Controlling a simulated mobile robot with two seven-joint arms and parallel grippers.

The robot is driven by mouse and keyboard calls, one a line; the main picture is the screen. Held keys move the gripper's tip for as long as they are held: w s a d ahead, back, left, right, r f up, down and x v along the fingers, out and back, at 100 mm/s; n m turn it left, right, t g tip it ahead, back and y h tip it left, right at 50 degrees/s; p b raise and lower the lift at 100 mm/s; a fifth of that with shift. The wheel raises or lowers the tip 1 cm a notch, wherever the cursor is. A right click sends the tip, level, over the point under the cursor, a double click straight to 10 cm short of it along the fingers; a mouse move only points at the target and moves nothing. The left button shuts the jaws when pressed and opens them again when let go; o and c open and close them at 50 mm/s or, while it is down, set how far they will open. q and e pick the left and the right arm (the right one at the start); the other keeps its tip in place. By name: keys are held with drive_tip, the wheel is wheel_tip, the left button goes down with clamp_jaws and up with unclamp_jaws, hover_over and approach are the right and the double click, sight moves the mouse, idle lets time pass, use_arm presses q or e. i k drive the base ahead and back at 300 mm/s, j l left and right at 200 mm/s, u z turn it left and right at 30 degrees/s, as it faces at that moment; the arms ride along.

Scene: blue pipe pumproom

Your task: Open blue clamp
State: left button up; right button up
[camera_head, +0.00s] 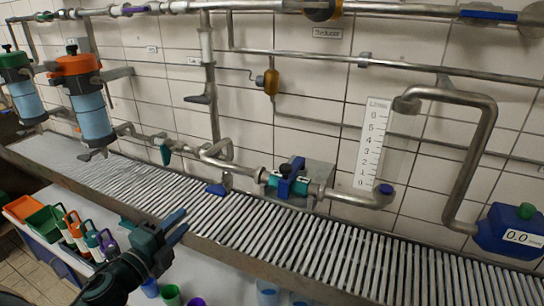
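The blue clamp (288,182) sits around a pipe joint with teal ends, low on the wall pipe right of centre. Its finer parts are too small to tell whether it is fastened. My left gripper (184,222) is to the left of and nearer than the clamp, well apart from it. Its two fingers stand apart with a gap between them, and nothing is held. My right gripper is not in view.
A slatted metal grating (340,250) runs below the pipes. A bent steel pipe (478,150) and blue tank (510,232) stand right. Coloured bottles (90,238) and cups (170,294) are below.

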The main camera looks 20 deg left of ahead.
sight(288, 171)
drive_tip(key=k+j, duration=0.1)
drive_tip(key=k, duration=0.9)
